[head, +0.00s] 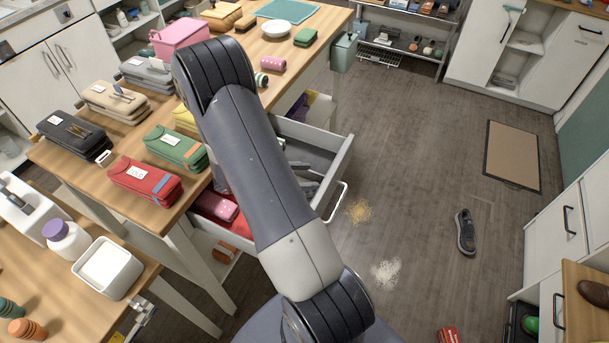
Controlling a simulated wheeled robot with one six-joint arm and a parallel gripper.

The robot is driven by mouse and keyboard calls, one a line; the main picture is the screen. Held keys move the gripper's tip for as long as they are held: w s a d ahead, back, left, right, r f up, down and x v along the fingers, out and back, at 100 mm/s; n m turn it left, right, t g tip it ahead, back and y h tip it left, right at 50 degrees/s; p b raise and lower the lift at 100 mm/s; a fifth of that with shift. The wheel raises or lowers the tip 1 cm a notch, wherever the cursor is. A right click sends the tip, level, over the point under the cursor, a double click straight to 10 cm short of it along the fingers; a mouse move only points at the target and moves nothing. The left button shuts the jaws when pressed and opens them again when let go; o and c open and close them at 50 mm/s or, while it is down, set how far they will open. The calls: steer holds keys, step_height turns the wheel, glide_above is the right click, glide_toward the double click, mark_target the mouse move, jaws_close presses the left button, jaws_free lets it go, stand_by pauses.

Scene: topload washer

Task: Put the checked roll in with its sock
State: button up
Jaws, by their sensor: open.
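A pink patterned roll (272,63) lies on the wooden table near its right edge. A green-and-white roll (262,79) stands close by, partly behind my arm. I cannot tell for sure which one is checked. Below them a drawer (338,172) is pulled out. A pink patterned piece (218,207) lies on red cloth at its left end, and yellow and purple cloth (300,108) shows at its far end. Whether either holds a matching sock is unclear. My gripper (306,182) shows only partly past my arm, over the grey drawer section, open with nothing visible in it.
Several zipped cases, including a red one (145,181) and a green one (176,147), fill the table's left part.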

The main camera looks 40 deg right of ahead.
steer(key=shift+r, duration=0.4)
steer(key=b+v, duration=0.1)
steer(key=v, duration=1.1)
steer(key=shift+r, duration=0.25)
